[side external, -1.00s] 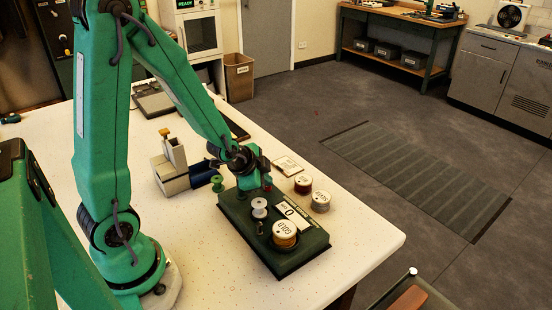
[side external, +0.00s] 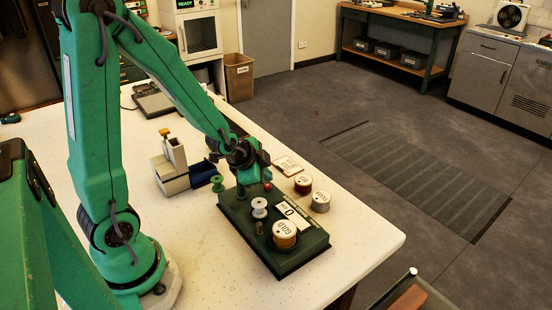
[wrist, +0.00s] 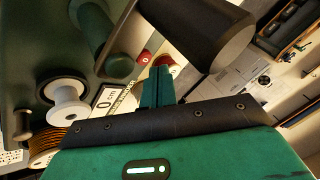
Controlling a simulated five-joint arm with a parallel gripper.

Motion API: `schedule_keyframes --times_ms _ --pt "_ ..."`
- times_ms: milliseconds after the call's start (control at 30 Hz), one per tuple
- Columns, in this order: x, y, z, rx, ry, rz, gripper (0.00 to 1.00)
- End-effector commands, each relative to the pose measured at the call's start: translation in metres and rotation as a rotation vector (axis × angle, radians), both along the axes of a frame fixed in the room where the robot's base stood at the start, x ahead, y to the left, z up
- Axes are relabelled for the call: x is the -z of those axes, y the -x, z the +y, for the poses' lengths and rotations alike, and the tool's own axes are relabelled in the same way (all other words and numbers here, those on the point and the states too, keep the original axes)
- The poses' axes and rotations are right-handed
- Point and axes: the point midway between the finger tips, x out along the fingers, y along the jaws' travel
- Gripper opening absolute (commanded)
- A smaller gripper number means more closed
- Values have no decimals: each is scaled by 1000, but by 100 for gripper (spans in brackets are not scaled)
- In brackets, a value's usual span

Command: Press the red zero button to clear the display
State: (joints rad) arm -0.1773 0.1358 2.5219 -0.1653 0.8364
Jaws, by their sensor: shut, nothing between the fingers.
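The dark green measuring box (side external: 290,262) sits near the table's right edge, with a white display (side external: 291,213) that appears to read 0 cm. The display also shows in the wrist view (wrist: 107,97). The red button (side external: 267,186) is at the box's far end. My gripper (side external: 264,173) is shut and empty, with its fingers close above the button. In the wrist view, red shows just past the green fingertips (wrist: 160,70). I cannot tell whether they touch it.
The front table area is clear.

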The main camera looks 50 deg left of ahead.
Motion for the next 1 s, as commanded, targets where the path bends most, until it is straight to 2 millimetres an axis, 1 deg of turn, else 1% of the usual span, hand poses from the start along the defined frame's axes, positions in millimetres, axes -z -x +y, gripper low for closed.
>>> schedule_keyframes --times_ms 267,833,1000 --pt "-3 0 0 0 0 -1 0" --pt "-41 -1 0 0 -1 -3 0" --pt "-49 0 0 0 -1 -2 0"
